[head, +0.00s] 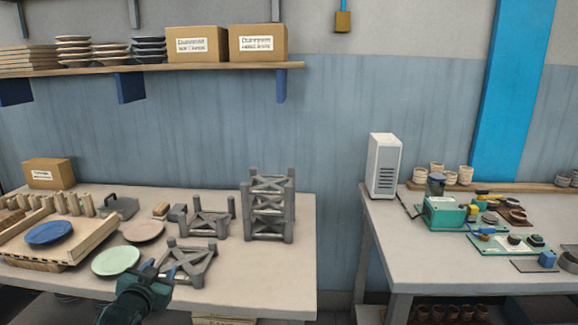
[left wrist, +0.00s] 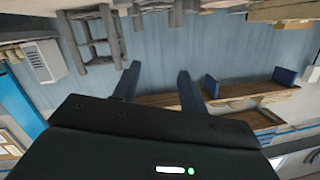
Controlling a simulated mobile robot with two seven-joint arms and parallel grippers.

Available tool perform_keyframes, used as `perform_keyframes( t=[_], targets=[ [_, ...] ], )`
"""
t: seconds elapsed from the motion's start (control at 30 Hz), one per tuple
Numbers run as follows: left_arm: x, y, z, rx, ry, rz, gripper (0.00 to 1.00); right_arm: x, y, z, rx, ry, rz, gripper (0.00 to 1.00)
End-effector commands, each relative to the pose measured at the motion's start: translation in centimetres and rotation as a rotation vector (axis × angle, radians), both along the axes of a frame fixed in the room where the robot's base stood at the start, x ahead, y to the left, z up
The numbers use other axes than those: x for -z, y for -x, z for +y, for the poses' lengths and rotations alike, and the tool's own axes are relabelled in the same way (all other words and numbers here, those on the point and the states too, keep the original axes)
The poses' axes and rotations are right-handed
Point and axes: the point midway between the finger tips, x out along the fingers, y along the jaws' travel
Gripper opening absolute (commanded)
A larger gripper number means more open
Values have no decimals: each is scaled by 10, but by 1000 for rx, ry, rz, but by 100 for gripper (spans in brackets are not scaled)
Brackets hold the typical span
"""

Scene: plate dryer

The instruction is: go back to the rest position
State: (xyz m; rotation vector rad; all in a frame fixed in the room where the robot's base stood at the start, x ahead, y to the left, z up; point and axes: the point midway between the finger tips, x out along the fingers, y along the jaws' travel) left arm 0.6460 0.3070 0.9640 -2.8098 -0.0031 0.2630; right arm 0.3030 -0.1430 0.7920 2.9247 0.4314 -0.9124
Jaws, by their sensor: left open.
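My left gripper (head: 160,270) is low over the front of the left table, beside the pale green plate (head: 114,261) and in front of a grey frame piece (head: 188,264). In the left wrist view its two fingers (left wrist: 158,78) are apart with nothing between them. A blue plate (head: 49,233) lies on the wooden rack (head: 85,243). A pinkish plate (head: 143,231) lies on the table behind the green one. My right gripper is in neither view.
Stacked grey frames (head: 269,205) stand at the left table's right side, with bare tabletop (head: 285,270) in front. A gap separates it from the right table (head: 440,268), which holds a white unit (head: 384,165) and green devices. A shelf (head: 200,67) hangs above.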

Motion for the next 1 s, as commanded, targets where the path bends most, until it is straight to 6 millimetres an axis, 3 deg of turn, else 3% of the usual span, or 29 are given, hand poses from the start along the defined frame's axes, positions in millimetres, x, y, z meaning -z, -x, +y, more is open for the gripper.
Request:
perform_keyframes(
  t=[0.03,0.17,0.3,0.4,0.5,0.6,0.73,1.0],
  targets=[
    [24,18,-13,20,9,33,43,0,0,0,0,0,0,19],
    [78,73,-49,75,40,118,43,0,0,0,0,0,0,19],
    [131,155,-91,133,101,227,43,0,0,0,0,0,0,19],
    [156,217,-119,163,155,304,43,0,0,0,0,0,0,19],
    [168,270,-140,181,207,368,43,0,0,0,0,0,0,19],
    [172,309,-153,187,248,414,43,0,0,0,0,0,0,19],
    [171,336,-162,190,278,448,43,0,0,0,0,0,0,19],
    [172,343,-164,190,285,456,42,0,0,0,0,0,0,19]
  ],
)
